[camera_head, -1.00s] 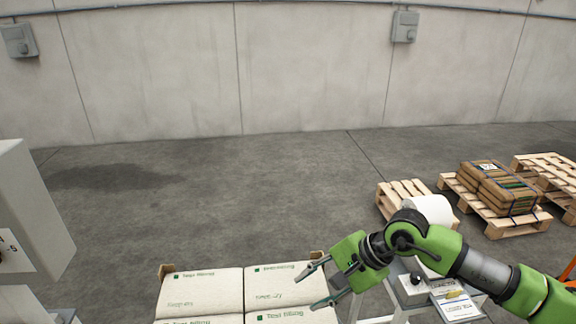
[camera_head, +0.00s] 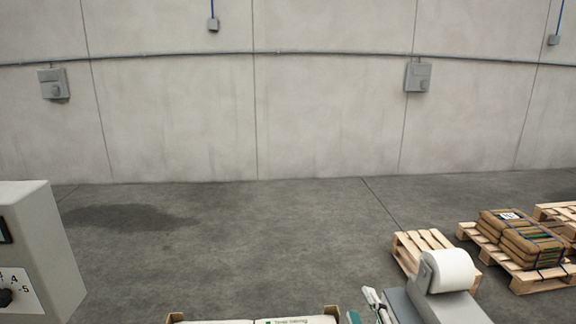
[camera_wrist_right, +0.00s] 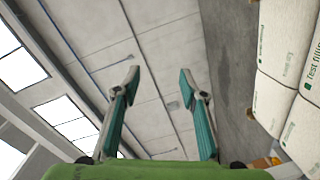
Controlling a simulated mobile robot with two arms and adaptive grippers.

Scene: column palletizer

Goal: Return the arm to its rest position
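My right gripper (camera_wrist_right: 159,82) shows in the right wrist view with its two teal-lined fingers apart and nothing between them. The fingers point toward the wall and ceiling side of the hall. In the head view only the fingertips of my right gripper (camera_head: 364,308) show at the bottom edge, just right of the stacked bags; the rest of the arm is out of the picture. White printed bags (camera_wrist_right: 290,50) fill the right side of the wrist view, beside the gripper and apart from it. My left gripper is in neither view.
A grey machine with a white roll (camera_head: 447,270) stands at the lower right. Behind it are an empty wooden pallet (camera_head: 424,243) and a pallet with brown bundled sacks (camera_head: 522,238). A grey control box (camera_head: 40,245) is at the left. The middle floor is clear.

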